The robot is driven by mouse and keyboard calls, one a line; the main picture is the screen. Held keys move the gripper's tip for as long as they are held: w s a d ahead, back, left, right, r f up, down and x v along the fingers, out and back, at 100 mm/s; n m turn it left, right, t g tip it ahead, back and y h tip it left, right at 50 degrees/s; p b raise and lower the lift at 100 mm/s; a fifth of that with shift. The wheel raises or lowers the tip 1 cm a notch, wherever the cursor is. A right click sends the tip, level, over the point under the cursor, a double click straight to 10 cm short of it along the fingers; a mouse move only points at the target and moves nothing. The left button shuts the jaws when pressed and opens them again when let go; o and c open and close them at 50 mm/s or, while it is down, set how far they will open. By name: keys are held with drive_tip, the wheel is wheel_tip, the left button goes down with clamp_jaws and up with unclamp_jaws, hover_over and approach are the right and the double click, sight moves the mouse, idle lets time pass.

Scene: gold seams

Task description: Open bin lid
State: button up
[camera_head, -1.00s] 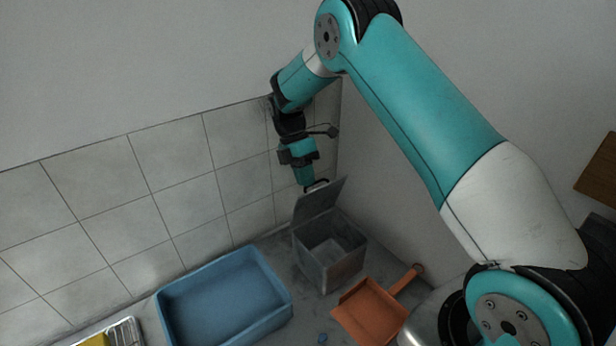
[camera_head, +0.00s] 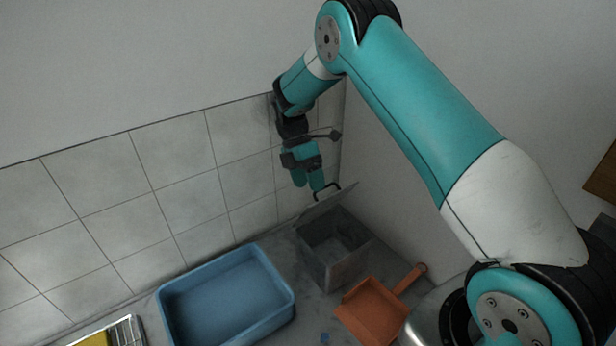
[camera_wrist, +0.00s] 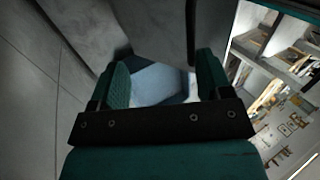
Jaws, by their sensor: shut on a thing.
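A grey box-shaped bin (camera_head: 345,262) stands in the corner against the tiled wall. Its hinged lid (camera_head: 326,206) is raised and leaning over the back part of the opening, so part of the inside shows. A dark handle (camera_head: 338,187) sticks up from the lid's upper edge. My gripper (camera_head: 308,186) is at that handle, shut on it with its teal fingers some way apart. The exact contact is too small to make out. In the wrist view, my gripper (camera_wrist: 166,80) shows both fingers with a pale blue surface beyond them; the handle is not clear there.
A blue tub (camera_head: 180,318) stands left of the bin. An orange dustpan (camera_head: 372,312) lies to its right, near a silvery round thing (camera_head: 425,310). A rack with a yellow thing (camera_head: 95,340) is at the lower left. Walls close in behind the bin and to its right.

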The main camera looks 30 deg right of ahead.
drive_tip(key=shift+w+a, duration=0.1)
drive_tip(key=c, duration=0.3)
wheel_tip(320, 180, up, 10)
drive_tip(key=shift+r+b, duration=0.25)
drive_tip(key=shift+b, duration=0.6)
drive_tip(key=shift+c, duration=0.3)
wheel_tip(320, 180, up, 10)
drive_tip(key=p, duration=0.6)
drive_tip(key=shift+f+p, duration=0.2)
drive_tip(key=shift+p, duration=0.1)
drive_tip(key=shift+c, duration=0.5)
